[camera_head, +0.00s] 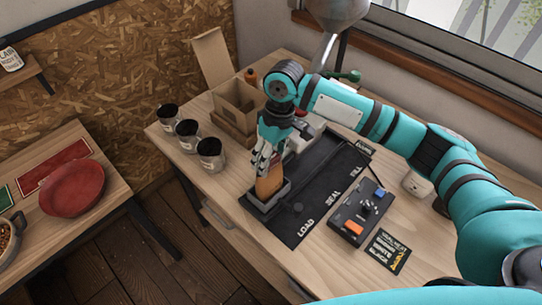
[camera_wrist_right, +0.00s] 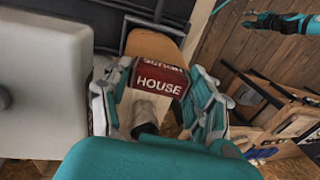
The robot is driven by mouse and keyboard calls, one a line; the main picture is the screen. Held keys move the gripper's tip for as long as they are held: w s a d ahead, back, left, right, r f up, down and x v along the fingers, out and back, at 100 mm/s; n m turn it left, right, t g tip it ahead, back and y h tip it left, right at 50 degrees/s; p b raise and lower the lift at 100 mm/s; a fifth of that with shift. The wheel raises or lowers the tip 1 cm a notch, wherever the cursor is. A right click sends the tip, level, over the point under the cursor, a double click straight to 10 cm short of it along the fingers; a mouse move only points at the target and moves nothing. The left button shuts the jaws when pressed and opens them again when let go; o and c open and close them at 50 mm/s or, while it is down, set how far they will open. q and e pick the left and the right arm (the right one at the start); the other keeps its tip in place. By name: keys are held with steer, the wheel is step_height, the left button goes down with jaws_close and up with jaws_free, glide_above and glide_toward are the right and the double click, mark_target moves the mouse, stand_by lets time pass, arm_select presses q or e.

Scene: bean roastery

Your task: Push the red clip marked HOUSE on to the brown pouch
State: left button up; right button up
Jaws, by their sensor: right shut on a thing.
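The brown pouch (camera_head: 270,183) stands upright in a dark holder (camera_head: 261,204) at the LOAD end of the black mat. My right gripper (camera_head: 264,154) is right above the pouch, pointing down. In the wrist view, my right gripper (camera_wrist_right: 160,95) is shut on the red clip (camera_wrist_right: 160,78), with HOUSE readable on it. The brown pouch (camera_wrist_right: 156,44) shows just beyond the clip. I cannot tell whether the clip touches the pouch or sits around its top. The fingers hide the clip in the head view. A small teal arm end (camera_wrist_right: 262,20), seemingly my left gripper, shows in the wrist view.
Several metal cups (camera_head: 187,135) stand left of an open cardboard box (camera_head: 236,100). The black mat (camera_head: 318,185) reads LOAD, SEAL and FILL. The front right table is clear.

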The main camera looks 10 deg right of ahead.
steer(key=shift+o, duration=0.2)
steer(key=shift+s+f, duration=0.3)
steer(key=shift+f, duration=0.35)
steer(key=shift+c, duration=1.4)
steer(key=shift+o, duration=0.2)
steer(key=shift+f, duration=0.15)
steer(key=shift+o, duration=0.3)
steer(key=shift+f, duration=0.1)
steer(key=shift+o, duration=0.6)
steer(key=shift+f, duration=0.3)
steer(key=shift+w+r, duration=0.15)
steer(key=o, duration=1.2)
steer(key=shift+r, duration=0.1)
